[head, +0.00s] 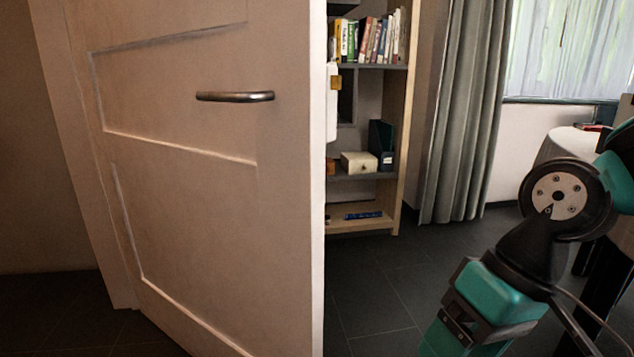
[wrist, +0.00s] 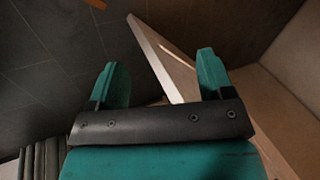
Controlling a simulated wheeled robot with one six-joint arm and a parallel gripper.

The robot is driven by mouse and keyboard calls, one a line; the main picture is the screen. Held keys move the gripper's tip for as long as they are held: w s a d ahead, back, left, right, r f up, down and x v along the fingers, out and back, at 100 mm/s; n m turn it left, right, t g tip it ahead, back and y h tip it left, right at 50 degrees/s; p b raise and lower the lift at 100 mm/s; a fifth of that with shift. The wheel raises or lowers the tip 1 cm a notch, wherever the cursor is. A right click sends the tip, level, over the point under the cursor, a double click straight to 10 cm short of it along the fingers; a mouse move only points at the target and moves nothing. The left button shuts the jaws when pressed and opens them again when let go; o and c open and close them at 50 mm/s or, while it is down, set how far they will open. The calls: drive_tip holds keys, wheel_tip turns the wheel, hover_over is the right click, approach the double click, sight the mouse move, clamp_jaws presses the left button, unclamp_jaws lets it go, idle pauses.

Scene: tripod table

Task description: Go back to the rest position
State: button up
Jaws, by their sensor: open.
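My gripper (wrist: 160,85) shows in the wrist view with its two teal fingers spread apart and nothing between them. Behind the gap, the edge of a pale door (wrist: 158,55) runs at a slant, apart from the fingers as far as I can tell. In the head view, my teal and black arm is at the lower right, and the gripper's fingertips are out of frame. The same door (head: 200,190) fills the left half there, standing ajar, with a metal handle (head: 235,97) on its face.
Beyond the door edge stands a bookshelf (head: 397,130) with books (head: 370,40) and a small box (head: 358,162). A grey curtain (head: 460,120) hangs by the window. A round white table (head: 572,140) is at the right, behind my arm. The dark tiled floor (head: 385,280) between is clear.

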drive_tip(key=s+r+n+p, duration=0.2)
drive_tip(key=s+r+n, duration=0.1)
drive_tip(key=s+r, duration=0.25)
wheel_tip(320, 180, up, 36)
drive_tip(key=p, duration=3.6)
drive_tip(key=shift+w+a+f+m+t+p, duration=0.15)
drive_tip(key=shift+a+f+m+t+p, duration=0.1)
drive_tip(key=shift+m+t+p, duration=0.1)
